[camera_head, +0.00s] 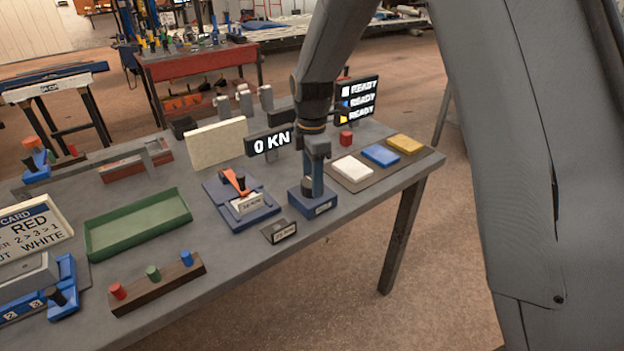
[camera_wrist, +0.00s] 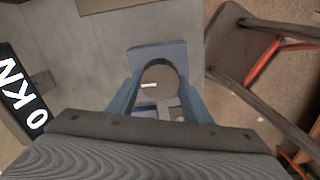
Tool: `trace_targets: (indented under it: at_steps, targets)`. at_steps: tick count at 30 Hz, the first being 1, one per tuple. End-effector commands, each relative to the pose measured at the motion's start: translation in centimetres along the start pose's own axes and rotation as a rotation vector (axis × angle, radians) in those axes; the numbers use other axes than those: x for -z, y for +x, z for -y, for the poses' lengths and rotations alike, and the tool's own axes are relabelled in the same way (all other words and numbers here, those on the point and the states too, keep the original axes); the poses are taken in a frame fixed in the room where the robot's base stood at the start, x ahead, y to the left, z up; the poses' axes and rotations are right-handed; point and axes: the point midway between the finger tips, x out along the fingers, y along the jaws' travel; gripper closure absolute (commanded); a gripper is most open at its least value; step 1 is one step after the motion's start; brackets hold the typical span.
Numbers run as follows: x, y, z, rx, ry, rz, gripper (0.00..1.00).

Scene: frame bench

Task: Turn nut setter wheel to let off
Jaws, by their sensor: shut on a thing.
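The nut setter is a blue block (camera_head: 312,205) with a small label on its front, near the front edge of the bench. Its dark round wheel (camera_wrist: 158,76) has a pale mark on top and lies between my gripper's two blue fingers in the wrist view. My gripper (camera_head: 313,186) points straight down over the block and is shut on the wheel. In the head view the fingers partly hide the wheel. A black display (camera_head: 270,143) behind reads "0 KN"; it also shows at the left of the wrist view (camera_wrist: 20,95).
A blue fixture with an orange lever (camera_head: 235,181) stands left of the setter. A small dark label plate (camera_head: 279,232) lies in front. Right are white, blue and yellow pads (camera_head: 381,155), a red cylinder (camera_head: 346,138) and a "READY" display (camera_head: 357,101). A green tray (camera_head: 138,224) sits left.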

Motion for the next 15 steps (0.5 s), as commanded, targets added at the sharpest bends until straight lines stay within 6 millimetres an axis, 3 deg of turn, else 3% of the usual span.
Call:
trace_targets:
  at_steps: [15]
  targets:
    - [-0.08, -0.12, -0.07, -0.002, -0.047, 0.001, 0.77]
